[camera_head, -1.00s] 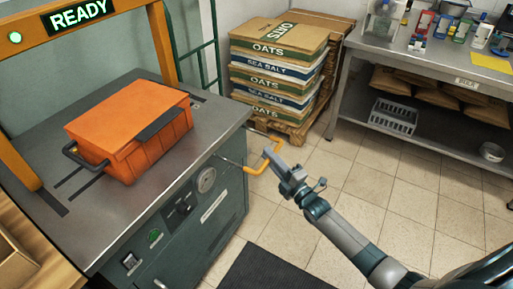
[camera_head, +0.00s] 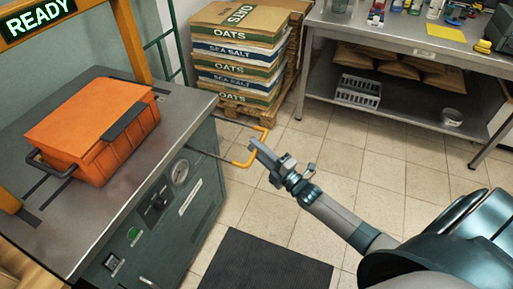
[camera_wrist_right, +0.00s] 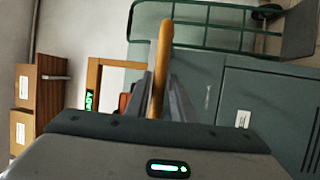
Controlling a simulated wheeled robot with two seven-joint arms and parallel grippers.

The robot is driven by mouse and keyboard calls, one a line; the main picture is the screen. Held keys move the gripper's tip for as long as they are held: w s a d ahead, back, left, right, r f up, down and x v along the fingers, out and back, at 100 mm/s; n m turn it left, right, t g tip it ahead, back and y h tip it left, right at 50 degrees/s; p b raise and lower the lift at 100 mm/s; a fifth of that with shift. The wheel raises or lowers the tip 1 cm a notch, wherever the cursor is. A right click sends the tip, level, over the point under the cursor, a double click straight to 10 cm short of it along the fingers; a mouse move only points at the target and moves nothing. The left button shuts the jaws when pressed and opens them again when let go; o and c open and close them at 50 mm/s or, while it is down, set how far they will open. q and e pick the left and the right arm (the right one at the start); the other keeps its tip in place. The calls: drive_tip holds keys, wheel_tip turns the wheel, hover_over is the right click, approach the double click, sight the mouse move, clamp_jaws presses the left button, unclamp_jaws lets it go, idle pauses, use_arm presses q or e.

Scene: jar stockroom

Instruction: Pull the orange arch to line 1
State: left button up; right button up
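The orange arch (camera_head: 130,40) stands over the grey machine table, with a lit READY sign on its crossbar. My right gripper (camera_head: 257,146) is shut on this handle. In the right wrist view the handle bar (camera_wrist_right: 161,65) runs between the two fingers, which appear to press on it. Short dark lines (camera_head: 36,186) mark the tabletop near the arch's near post; no number is readable on them. My left gripper is out of view.
An orange lidded crate (camera_head: 90,125) sits on the machine table (camera_head: 175,112). Stacked sacks (camera_head: 237,62) on a pallet stand behind. A steel bench (camera_head: 400,38) is at the back right. A dark mat (camera_head: 262,262) lies on otherwise clear tiled floor.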

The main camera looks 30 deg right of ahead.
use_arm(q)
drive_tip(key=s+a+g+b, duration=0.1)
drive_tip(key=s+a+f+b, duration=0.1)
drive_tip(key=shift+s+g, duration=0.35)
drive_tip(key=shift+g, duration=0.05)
use_arm(e)
drive_tip(key=v, duration=1.7)
drive_tip(key=shift+s, duration=0.25)
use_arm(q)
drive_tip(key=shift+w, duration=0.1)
use_arm(e)
drive_tip(key=shift+d, duration=0.1)
